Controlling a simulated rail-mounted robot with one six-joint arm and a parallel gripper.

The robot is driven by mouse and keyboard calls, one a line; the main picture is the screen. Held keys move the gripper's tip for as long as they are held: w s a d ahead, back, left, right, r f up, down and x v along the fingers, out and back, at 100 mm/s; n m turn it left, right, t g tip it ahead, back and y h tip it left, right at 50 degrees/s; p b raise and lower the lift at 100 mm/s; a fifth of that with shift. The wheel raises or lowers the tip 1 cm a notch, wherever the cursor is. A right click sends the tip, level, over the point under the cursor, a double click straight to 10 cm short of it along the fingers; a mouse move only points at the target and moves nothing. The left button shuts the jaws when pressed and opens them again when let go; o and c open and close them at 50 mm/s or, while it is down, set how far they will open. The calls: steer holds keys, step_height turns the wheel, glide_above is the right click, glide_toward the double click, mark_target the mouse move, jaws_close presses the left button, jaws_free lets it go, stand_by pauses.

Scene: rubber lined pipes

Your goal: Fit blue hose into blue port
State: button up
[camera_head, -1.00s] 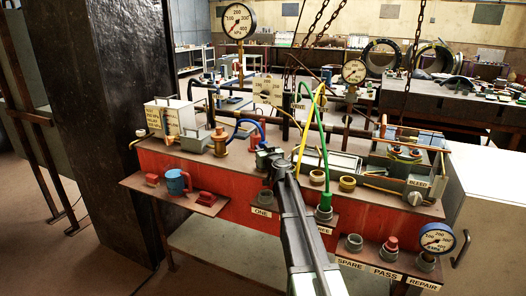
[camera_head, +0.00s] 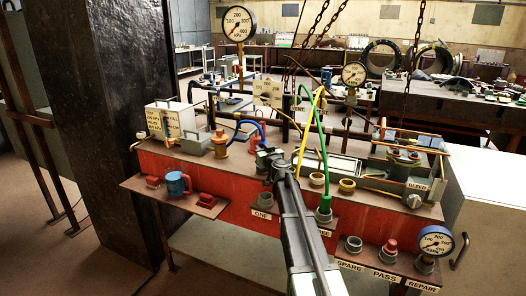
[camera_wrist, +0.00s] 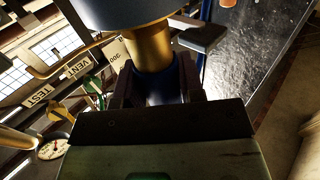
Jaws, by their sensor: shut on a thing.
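The blue hose (camera_head: 247,122) arches from a brass fitting (camera_head: 222,144) on the red bench down to my gripper (camera_head: 265,157). In the wrist view, my gripper (camera_wrist: 156,82) is shut around a brass hose end (camera_wrist: 150,48), with a wide dark blue part above it and a blue band between the fingers. The arm covers the middle of the bench front in the head view. I cannot make out a blue port; a grey socket (camera_head: 263,201) shows above the label ONE, left of the arm.
A green hose (camera_head: 323,150) runs into a socket right of the arm, and a yellow hose (camera_head: 304,135) rises close beside the gripper. Brass rings (camera_head: 346,186) sit on the bench. A blue mug (camera_head: 178,184) stands on the left shelf. A gauge (camera_head: 436,241) is at the front right.

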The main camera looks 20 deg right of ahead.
steer(key=shift+f, duration=0.2)
stand_by(0.5)
steer(key=shift+f+b, duration=0.35)
steer(key=shift+b, duration=0.15)
steer(key=shift+f+b, duration=0.7)
steer(key=shift+b, duration=0.05)
steer(key=o, duration=1.1)
steer(key=shift+r, duration=0.1)
step_height(320, 180, up, 20)
steer(key=p, duration=2)
